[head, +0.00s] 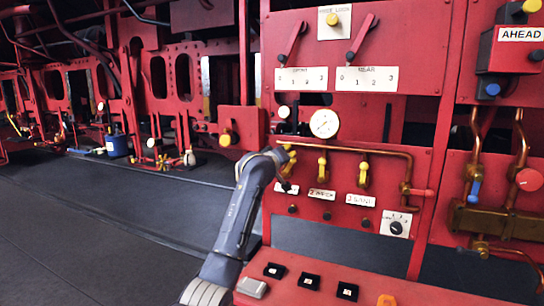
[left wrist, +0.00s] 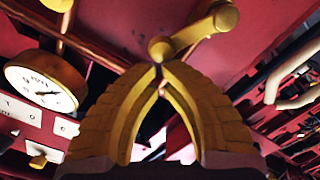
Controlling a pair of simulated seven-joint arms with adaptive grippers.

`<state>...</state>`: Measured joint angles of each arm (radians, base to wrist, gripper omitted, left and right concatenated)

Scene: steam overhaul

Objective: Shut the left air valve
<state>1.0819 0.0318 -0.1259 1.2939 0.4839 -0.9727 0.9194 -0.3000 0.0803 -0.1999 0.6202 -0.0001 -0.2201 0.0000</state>
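Three yellow-handled valves hang from a copper pipe on the red panel. The left valve (head: 291,151) is mostly hidden behind my left gripper in the head view; the middle valve (head: 322,167) and right valve (head: 363,174) show clearly, with handles hanging down. In the left wrist view, a yellow valve lever (left wrist: 192,36) lies just past my fingertips, slanting up to the right. My left gripper (left wrist: 159,72) has its two yellow fingers meeting at the tips, with nothing seen between them. Whether the tips touch the lever is unclear. My right gripper is in neither view.
A round gauge (head: 324,123) sits above the pipe. White labels, small knobs and a dial (head: 396,223) lie below the valves. A red-handled valve (head: 528,180) stands at the right. A red console (head: 330,284) with black switches juts out below.

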